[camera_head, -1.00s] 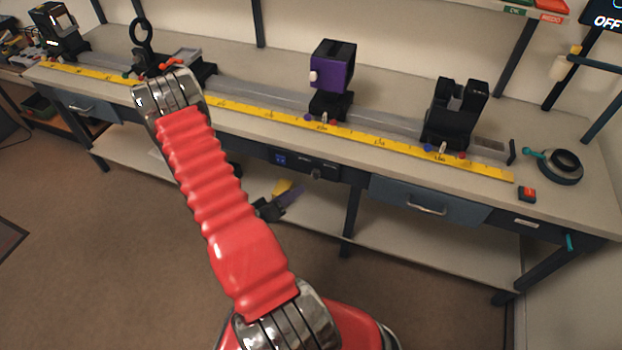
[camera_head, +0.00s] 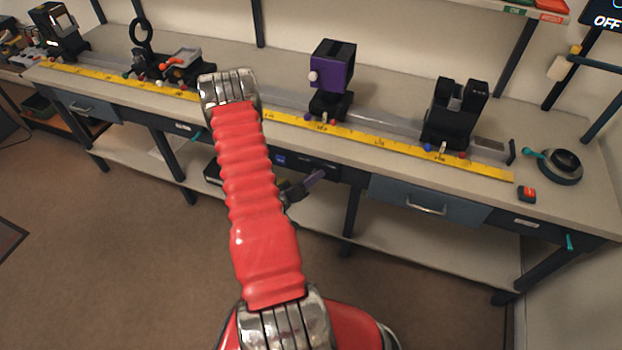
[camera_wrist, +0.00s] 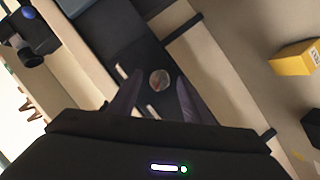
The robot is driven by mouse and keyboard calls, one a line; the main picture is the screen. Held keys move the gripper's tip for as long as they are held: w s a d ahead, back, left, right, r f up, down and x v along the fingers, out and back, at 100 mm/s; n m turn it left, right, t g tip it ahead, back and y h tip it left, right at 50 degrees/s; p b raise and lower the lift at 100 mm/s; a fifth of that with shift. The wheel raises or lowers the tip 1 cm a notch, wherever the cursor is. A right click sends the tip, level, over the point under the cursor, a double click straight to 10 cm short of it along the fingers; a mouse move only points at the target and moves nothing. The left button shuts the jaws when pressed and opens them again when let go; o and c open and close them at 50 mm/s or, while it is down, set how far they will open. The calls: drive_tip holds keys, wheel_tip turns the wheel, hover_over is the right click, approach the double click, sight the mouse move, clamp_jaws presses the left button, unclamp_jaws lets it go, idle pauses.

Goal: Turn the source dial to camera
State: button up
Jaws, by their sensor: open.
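The source dial (camera_wrist: 160,79) is a small round silver knob on a dark panel in the wrist view. White marks lie on the panel beside it, too small to read. In the head view the dark panel (camera_head: 318,163) sits under the bench's front edge, partly behind my arm; I cannot make out the dial there. My gripper (camera_head: 318,178) is just in front of the panel in the head view. In the wrist view my gripper (camera_wrist: 158,98) is open, its two dark fingers pointing at the dial with the dial between and beyond their tips. Contact is not visible.
A yellow ruler (camera_head: 375,139) runs along the bench edge. A purple box (camera_head: 333,66) and a black holder (camera_head: 456,115) stand on the rail. A blue drawer (camera_head: 425,202) is right of the panel. A yellow box (camera_wrist: 297,57) shows right in the wrist view.

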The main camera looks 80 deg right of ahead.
drive_tip(key=shift+c, duration=0.3)
drive_tip(key=c, duration=1)
drive_tip(key=shift+t, duration=0.3)
drive_tip(key=m+t, duration=0.1)
drive_tip(key=m, duration=0.1)
drive_tip(key=m+t, duration=0.2)
drive_tip(key=m, duration=0.1)
drive_tip(key=m+t, duration=0.2)
drive_tip(key=m, duration=0.1)
drive_tip(key=shift+s, duration=0.4)
idle(0.4)
drive_tip(key=o, duration=1.1)
drive_tip(key=shift+c, duration=0.2)
